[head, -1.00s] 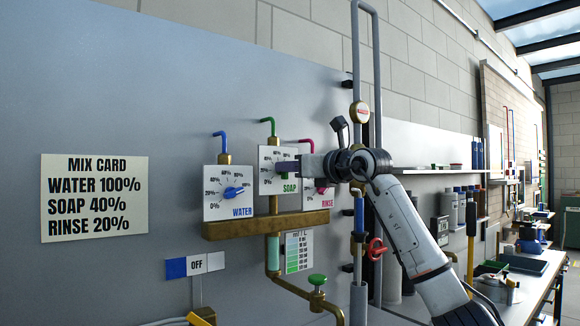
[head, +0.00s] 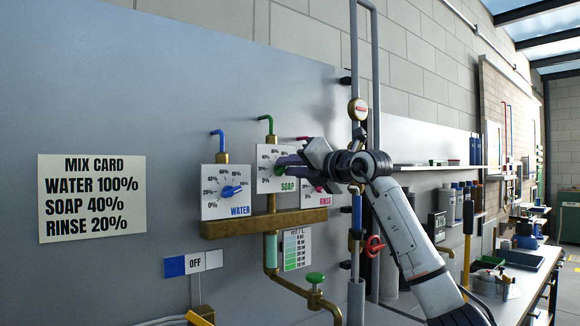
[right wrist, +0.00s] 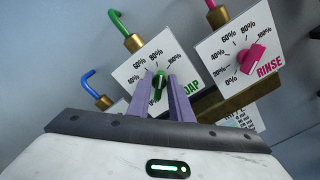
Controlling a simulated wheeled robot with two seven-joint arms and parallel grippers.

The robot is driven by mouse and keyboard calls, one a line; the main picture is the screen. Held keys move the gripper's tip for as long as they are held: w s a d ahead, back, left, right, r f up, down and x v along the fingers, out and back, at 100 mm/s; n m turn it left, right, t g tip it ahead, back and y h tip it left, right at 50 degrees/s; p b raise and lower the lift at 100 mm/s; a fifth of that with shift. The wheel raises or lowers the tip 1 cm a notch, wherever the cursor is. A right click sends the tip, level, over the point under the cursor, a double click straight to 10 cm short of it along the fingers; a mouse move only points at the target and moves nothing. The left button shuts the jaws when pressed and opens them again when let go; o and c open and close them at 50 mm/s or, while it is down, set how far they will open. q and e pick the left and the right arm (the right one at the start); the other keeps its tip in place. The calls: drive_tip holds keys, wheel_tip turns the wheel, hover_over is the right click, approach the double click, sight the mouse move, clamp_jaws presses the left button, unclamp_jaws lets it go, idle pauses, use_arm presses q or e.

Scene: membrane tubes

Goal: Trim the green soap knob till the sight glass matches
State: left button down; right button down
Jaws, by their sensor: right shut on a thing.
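The green soap knob (right wrist: 160,87) sits on the white SOAP dial plate (right wrist: 135,75), between the purple fingers of my right gripper (right wrist: 165,88). The gripper is shut on it. In the head view the right gripper (head: 284,167) reaches the dial from the right and hides part of it. The fingers hide part of the scale, so I cannot read the setting exactly. The sight glass (head: 271,248) below the brass manifold looks pale green. A green-shaded colour chart (head: 297,250) hangs beside it. The mix card (head: 92,198) reads water 100%, soap 40%, rinse 20%. My left gripper is out of view.
The blue water knob (head: 231,191) is left of the soap dial, and the pink rinse knob (right wrist: 252,58) is right of it. The brass manifold (head: 262,222) runs below. A green-handled valve (head: 315,278) and an OFF switch (head: 196,264) sit lower. Vertical pipes stand right.

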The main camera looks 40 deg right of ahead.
drive_tip(key=shift+m, duration=0.5)
drive_tip(key=c, duration=1.8)
unclamp_jaws()
drive_tip(key=shift+c, duration=0.2)
